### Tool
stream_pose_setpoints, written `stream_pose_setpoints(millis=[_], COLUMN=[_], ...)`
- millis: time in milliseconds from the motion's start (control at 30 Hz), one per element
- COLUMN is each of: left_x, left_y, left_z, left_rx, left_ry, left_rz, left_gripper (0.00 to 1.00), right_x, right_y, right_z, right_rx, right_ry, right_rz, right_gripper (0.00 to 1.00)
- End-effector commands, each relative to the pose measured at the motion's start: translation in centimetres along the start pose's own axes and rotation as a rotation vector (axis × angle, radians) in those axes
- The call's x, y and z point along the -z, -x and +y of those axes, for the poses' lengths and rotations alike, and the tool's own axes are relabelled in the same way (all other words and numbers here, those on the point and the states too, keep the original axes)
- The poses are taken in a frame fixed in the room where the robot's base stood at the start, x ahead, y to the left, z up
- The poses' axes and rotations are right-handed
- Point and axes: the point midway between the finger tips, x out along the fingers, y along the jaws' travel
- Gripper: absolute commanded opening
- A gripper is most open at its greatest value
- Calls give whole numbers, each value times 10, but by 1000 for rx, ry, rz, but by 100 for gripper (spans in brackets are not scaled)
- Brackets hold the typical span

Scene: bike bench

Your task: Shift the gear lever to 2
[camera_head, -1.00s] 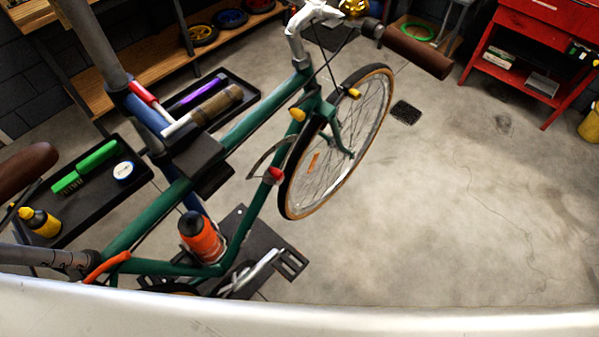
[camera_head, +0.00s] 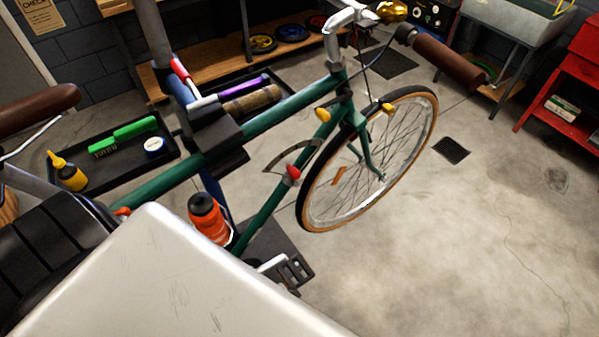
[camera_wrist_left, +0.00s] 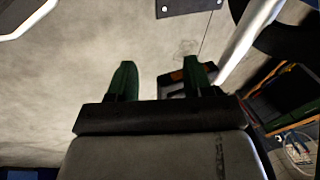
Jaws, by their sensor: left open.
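The green bicycle (camera_head: 275,114) is clamped in a stand in the head view. A red-tipped part (camera_head: 293,172) beside a grey curved plate (camera_head: 290,156) on its down tube may be the gear lever; no numbers are readable. My left gripper (camera_wrist_left: 160,72) shows in the wrist view with its two green fingers apart and nothing held. A dark part with orange on it (camera_wrist_left: 178,76) is visible beyond the fingers; I cannot tell if it is a pedal. My left gripper's fingers are not visible in the head view. My right gripper is not in view.
An orange bottle (camera_head: 207,220) sits on the frame. A black tray (camera_head: 110,178) holds a green brush (camera_head: 136,128) and a round tin (camera_head: 154,145); a yellow bottle (camera_head: 68,172) is at its left. A red cabinet (camera_head: 553,80) is at right.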

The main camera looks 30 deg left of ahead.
Motion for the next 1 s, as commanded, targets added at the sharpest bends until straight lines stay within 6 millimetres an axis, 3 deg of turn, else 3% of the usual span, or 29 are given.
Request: stream_pose_setpoints(millis=[133, 233, 300, 400, 533, 600, 700, 800, 1000], left_x=[64, 117, 157, 197, 208, 204, 199, 197, 198], left_y=[18, 48, 87, 158, 239, 268, 292, 300, 292], left_z=[-22, -47, -70, -103, -130, -138, -144, -151, -179], left_rx=[165, 331, 482, 691, 868, 921, 961, 977, 981], left_ry=[52, 146, 270, 519, 847, 985, 1104, 1144, 1140], left_rz=[85, 184, 293, 477, 683, 759, 824, 845, 845], left_gripper=[51, 51, 51, 51, 51, 51, 51, 51, 51], right_x=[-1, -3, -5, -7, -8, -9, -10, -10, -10], right_y=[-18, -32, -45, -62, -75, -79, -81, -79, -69], right_z=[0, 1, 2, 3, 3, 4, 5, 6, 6], right_rx=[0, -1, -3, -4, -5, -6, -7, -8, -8], right_ry=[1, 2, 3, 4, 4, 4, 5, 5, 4], right_rz=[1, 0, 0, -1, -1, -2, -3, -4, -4], right_gripper=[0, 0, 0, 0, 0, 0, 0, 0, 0])
